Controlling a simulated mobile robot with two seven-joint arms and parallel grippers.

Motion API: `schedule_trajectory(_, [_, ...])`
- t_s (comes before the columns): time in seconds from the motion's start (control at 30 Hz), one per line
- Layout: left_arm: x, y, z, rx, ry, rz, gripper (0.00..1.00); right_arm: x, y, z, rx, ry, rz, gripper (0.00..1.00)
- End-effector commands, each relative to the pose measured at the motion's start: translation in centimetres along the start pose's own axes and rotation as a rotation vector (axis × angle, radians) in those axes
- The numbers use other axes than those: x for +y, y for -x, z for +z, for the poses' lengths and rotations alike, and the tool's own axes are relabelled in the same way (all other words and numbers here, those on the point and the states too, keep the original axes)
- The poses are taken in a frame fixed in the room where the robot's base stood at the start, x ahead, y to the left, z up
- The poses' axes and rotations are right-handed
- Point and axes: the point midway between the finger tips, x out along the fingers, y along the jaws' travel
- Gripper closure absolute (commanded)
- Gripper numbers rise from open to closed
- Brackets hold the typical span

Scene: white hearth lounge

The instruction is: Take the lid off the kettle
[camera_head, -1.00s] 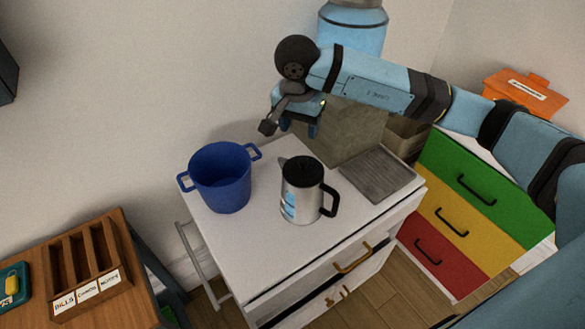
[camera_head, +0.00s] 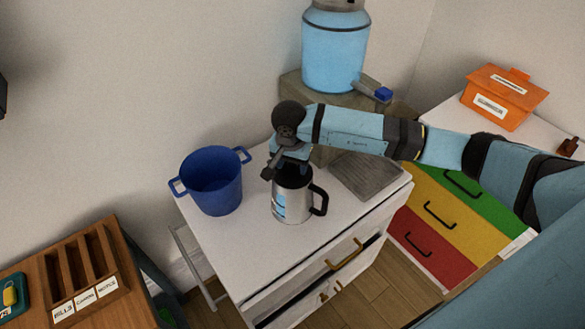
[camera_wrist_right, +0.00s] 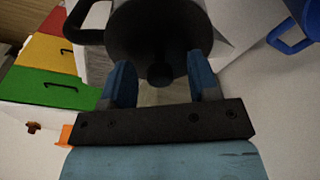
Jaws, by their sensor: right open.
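The steel kettle (camera_head: 290,207) stands upright on the white cabinet top, with its black handle on the right. Its black lid (camera_wrist_right: 150,35) is on it, with a round knob (camera_wrist_right: 160,75) in the middle, as the right wrist view shows. My right gripper (camera_wrist_right: 162,78) is open, its two blue fingers pointing at the lid, with the knob between or just beyond the tips; whether they touch it I cannot tell. In the head view my right gripper (camera_head: 290,166) is just above the kettle and hides most of the lid. My left gripper is not in view.
A blue pot (camera_head: 213,183) stands left of the kettle, its rim also showing in the right wrist view (camera_wrist_right: 285,40). A grey ribbed tray (camera_head: 365,177) lies to the right. A blue dispenser (camera_head: 336,50) stands behind. The cabinet top's front is clear.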

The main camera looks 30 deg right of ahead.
Motion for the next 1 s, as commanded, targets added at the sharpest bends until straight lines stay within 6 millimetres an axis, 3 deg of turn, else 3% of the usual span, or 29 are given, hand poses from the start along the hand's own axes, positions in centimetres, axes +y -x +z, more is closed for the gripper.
schedule_trajectory(0.27, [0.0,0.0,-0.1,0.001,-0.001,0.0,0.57,0.0,-0.4,0.0,0.0,0.0,0.0,0.45])
schedule_trajectory(0.5, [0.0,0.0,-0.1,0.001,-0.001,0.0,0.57,0.0,-0.4,0.0,0.0,0.0,0.0,0.98])
schedule_trajectory(0.83, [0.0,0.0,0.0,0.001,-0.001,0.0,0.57,0.0,-0.1,-0.1,0.001,0.0,-0.001,0.98])
schedule_trajectory(1.0, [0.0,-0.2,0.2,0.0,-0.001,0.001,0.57,-0.1,1.1,-0.3,0.003,0.0,-0.003,0.98])
